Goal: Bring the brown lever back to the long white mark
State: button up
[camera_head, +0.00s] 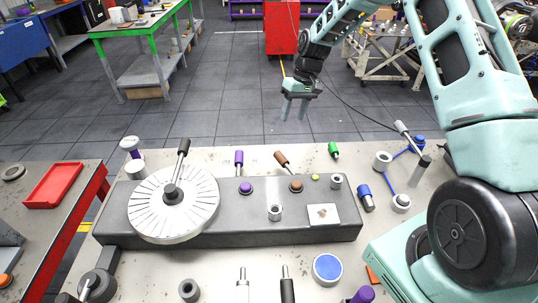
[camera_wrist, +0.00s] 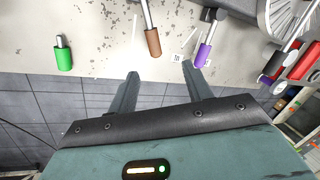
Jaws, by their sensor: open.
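The brown lever (camera_head: 283,159) rises from a brown-ringed pivot (camera_head: 296,186) on the dark grey bench block and leans up and left in the head view. In the wrist view its brown handle (camera_wrist: 153,42) and metal rod show beyond my fingertips. My gripper (camera_head: 294,116) is open and empty, above and behind the lever, apart from it. Its two fingers also show in the wrist view (camera_wrist: 160,71). Thin white lines (camera_wrist: 188,37) lie on the surface between the brown and purple levers in the wrist view; I cannot tell which is the long mark.
The purple lever (camera_head: 239,158) stands left of the brown one, and a green-handled lever (camera_head: 334,150) to its right. A white slotted dial (camera_head: 150,216) with a black-handled lever sits at left. Several metal cylinders and knobs stand around. Space above the block is clear.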

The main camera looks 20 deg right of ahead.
jog(key=d+f, duration=0.1)
jog(key=d, duration=0.1)
jog(key=b, duration=1)
send_near(282, 156)
jog(key=x, duration=0.9)
jog(key=shift+f, duration=0.4)
grip_shut()
